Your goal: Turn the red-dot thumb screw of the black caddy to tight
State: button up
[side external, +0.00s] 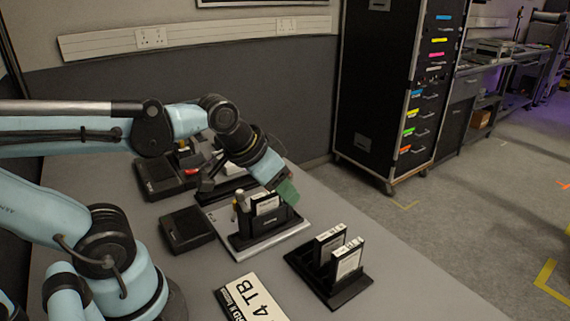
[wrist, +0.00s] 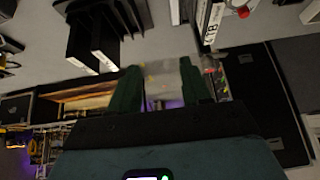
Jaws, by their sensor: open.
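The black caddy (side external: 262,242) stands on a silver plate in the side external view, holding a white-labelled drive (side external: 266,204). In the wrist view a red dot (wrist: 243,13) shows near the top edge, beside a labelled drive (wrist: 211,20); most of that caddy is out of frame. My gripper (side external: 288,192) is above the caddy's right end, tilted. In the wrist view its green fingers (wrist: 160,75) are apart, with no held object visible. Contact with the caddy cannot be told.
A black rack (side external: 330,287) with two drives stands to the right; it also shows in the wrist view (wrist: 93,40). A "4 TB" sign (side external: 250,300) lies at the front. A black box (side external: 187,229) sits left of the silver plate (side external: 291,230).

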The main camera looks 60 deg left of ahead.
jog(key=w+a+r+m+g, duration=0.2)
jog(key=w+a+r+g, duration=0.45)
jog(key=r, duration=0.35)
jog(key=f, duration=1.2)
jog(key=shift+w+a, duration=0.1)
jog(key=shift+a, duration=0.1)
grip_shut()
